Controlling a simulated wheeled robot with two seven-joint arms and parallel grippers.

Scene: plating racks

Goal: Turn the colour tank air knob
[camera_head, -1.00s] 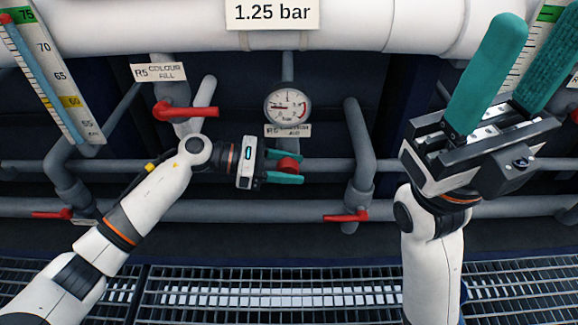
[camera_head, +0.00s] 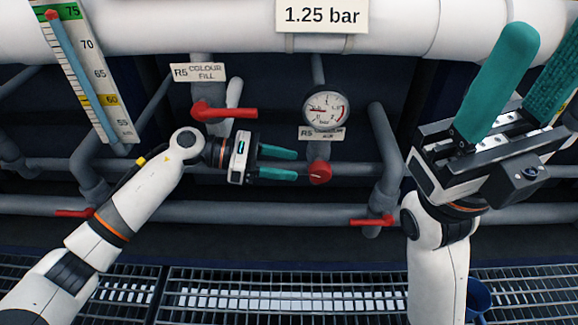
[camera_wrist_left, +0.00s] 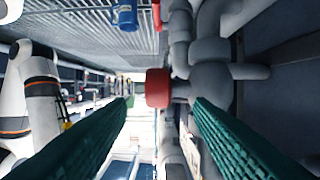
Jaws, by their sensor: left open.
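The red round air knob (camera_head: 319,172) sits on the grey pipe below a round pressure gauge (camera_head: 325,110) with a red needle. A pale line shows on its face. My left gripper (camera_head: 296,164) is open and empty, its teal fingers pointing right with the tips just short of the knob. In the left wrist view the knob (camera_wrist_left: 158,88) appears in the gap between the open fingers (camera_wrist_left: 164,104), ahead of the tips. My right gripper (camera_head: 525,90) is raised at the right, its teal fingers apart with nothing between them. The sign (camera_head: 322,15) reads 1.25 bar.
A red lever (camera_head: 225,112) under the R5 COLOUR FILL label (camera_head: 198,72) is above my left wrist. Other red levers (camera_head: 372,221) (camera_head: 74,213) sit on lower pipes. Metal grating (camera_head: 300,295) lies below. A blue cup (camera_head: 479,296) is partly hidden at lower right.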

